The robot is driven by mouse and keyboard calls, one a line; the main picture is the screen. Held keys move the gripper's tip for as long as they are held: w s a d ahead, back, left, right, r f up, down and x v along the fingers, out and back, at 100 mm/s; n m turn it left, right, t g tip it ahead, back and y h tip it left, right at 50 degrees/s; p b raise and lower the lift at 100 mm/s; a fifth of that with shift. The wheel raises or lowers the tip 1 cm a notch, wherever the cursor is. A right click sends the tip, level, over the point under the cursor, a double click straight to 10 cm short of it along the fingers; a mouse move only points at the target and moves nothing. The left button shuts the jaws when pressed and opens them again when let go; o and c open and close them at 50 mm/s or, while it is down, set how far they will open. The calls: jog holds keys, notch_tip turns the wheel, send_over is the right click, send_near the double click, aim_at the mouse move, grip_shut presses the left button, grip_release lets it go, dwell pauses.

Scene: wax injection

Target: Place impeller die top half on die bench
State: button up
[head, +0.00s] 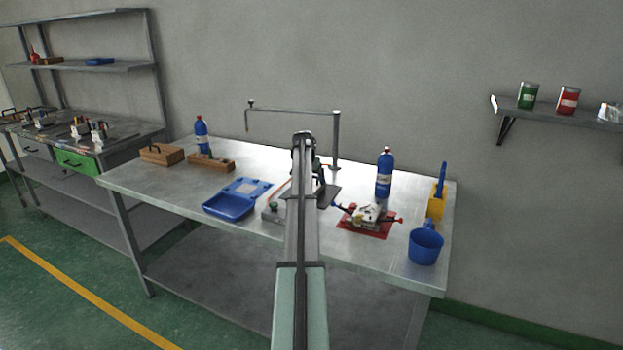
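A steel bench (135,182) stands in the middle of the head view. On its right half, a grey metal die-like piece with red-tipped handles (367,213) sits on a red mat (373,233). I cannot tell whether this is one half or a whole die. My arm reaches forward over the bench, and my gripper (306,168) is over its middle, left of the red mat. The arm hides most of the gripper, so its fingers are not clear. A dark flat plate (328,196) shows just right of the arm; I cannot tell whether it is held.
A blue open case (228,206), wooden blocks (161,154) and a blue bottle (201,134) are on the left. Another blue bottle (384,174), a blue mug (425,246) and a yellow item (436,205) are right. A thin post (335,140) with a crossbar stands behind.

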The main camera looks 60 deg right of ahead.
jog(key=o, duration=1.5)
jog(key=shift+f, duration=0.1)
jog(key=shift+c, duration=0.2)
jog(key=v, duration=1.2)
